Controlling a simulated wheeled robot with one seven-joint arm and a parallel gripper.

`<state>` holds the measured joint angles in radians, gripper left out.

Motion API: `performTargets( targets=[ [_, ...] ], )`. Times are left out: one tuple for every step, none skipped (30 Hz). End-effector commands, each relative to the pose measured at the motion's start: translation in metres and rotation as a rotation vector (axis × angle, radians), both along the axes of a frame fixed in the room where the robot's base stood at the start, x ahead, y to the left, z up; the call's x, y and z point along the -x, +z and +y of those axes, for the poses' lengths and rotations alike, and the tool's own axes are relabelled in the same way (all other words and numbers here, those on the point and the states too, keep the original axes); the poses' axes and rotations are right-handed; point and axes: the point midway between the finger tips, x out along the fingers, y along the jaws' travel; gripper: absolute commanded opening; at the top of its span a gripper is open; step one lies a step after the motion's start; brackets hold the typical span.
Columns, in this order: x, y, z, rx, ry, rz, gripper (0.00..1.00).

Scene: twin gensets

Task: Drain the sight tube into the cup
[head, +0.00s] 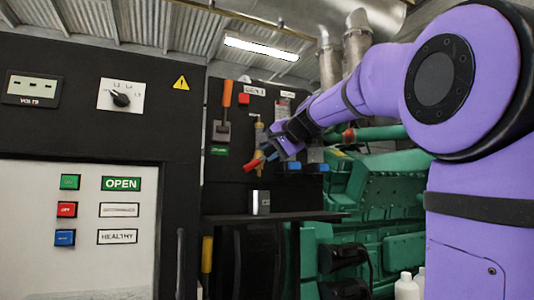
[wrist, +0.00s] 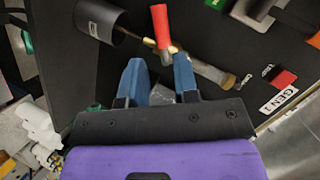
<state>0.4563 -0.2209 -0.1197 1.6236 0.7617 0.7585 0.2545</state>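The sight tube (head: 259,135) is a clear, amber-tinted tube on the dark GEN 1 panel. It also shows in the wrist view (wrist: 214,72), with brass fittings at its end. A red valve handle (head: 254,163) sits at its lower end and shows large in the wrist view (wrist: 160,25). The grey metal cup (head: 261,202) stands upright on the shelf below; it also shows in the wrist view (wrist: 106,22). My gripper (wrist: 159,60) has its blue fingers apart, with the valve's brass stem and red handle at or just beyond the tips. I cannot tell whether they touch.
The dark shelf (head: 310,217) juts out under the panel. An orange-handled lever (head: 226,98) and a red button (head: 243,99) are above left. A green engine (head: 385,190) fills the right side behind my arm. A control cabinet (head: 85,110) stands at left.

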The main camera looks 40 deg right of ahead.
Motion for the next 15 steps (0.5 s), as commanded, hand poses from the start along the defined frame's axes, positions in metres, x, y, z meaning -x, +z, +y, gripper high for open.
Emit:
performTargets(
  targets=[
    [-0.001,0.000,0.003,0.022,0.010,0.010,0.16],
    [-0.002,0.000,0.006,0.043,0.018,0.020,0.09],
    [-0.004,0.000,0.011,0.082,0.034,0.038,0.00],
    [-0.006,0.000,0.015,0.119,0.048,0.056,0.00],
    [-0.008,0.000,0.020,0.164,0.064,0.077,0.00],
    [-0.010,-0.001,0.027,0.233,0.089,0.108,0.00],
    [-0.011,0.000,0.033,0.291,0.108,0.134,0.00],
    [-0.013,0.000,0.038,0.351,0.127,0.159,0.00],
    [-0.014,0.001,0.045,0.434,0.153,0.195,0.00],
    [-0.015,0.002,0.050,0.496,0.171,0.220,0.00],
    [-0.016,0.003,0.055,0.558,0.187,0.246,0.00],
    [-0.017,0.006,0.060,0.641,0.206,0.278,0.00],
    [-0.017,0.008,0.064,0.702,0.221,0.303,0.00],
    [-0.018,0.010,0.068,0.763,0.233,0.327,0.00],
    [-0.018,0.014,0.073,0.846,0.247,0.356,0.00]
  ],
)
